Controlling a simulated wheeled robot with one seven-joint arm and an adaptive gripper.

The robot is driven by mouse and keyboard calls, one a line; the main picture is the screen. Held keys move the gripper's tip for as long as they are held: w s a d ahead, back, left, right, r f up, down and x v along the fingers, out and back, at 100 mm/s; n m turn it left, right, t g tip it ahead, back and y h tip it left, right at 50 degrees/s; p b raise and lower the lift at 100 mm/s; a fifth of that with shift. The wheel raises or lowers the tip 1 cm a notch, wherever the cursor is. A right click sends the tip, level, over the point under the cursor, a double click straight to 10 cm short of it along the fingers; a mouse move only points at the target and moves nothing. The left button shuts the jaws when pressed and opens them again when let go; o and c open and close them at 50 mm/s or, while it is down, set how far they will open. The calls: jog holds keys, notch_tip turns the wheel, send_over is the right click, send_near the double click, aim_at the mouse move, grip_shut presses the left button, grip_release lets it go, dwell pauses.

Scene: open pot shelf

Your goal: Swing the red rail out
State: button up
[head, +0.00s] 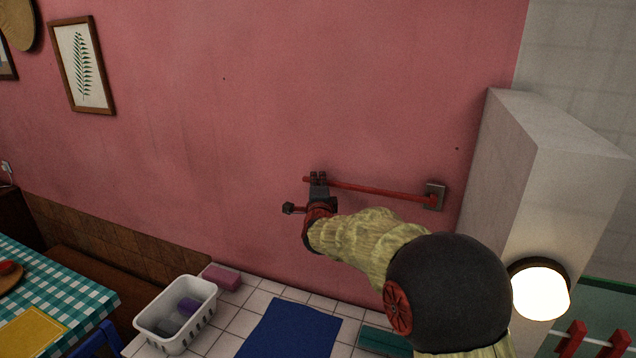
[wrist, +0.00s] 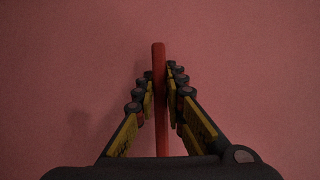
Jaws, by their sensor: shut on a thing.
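The red rail (head: 385,192) is a thin bar against the pink wall. Its right end meets a grey wall bracket (head: 435,196). My gripper (head: 318,179) is at the rail's left end, with a short tip of the rail showing past it. In the wrist view the rail (wrist: 159,90) runs lengthwise between the two fingers of my gripper (wrist: 160,84), which are shut on it. How far the rail stands off the wall is hard to tell.
Below is a white tiled counter (head: 238,322) with a white basket (head: 154,319), a pink block (head: 222,277) and a blue mat (head: 290,332). A pale pillar (head: 535,170) stands right of the bracket, with a lit lamp (head: 540,291). The wall left of the rail is clear.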

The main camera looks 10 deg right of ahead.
grip_shut()
dwell(0.3)
jog(key=shift+f, duration=0.1)
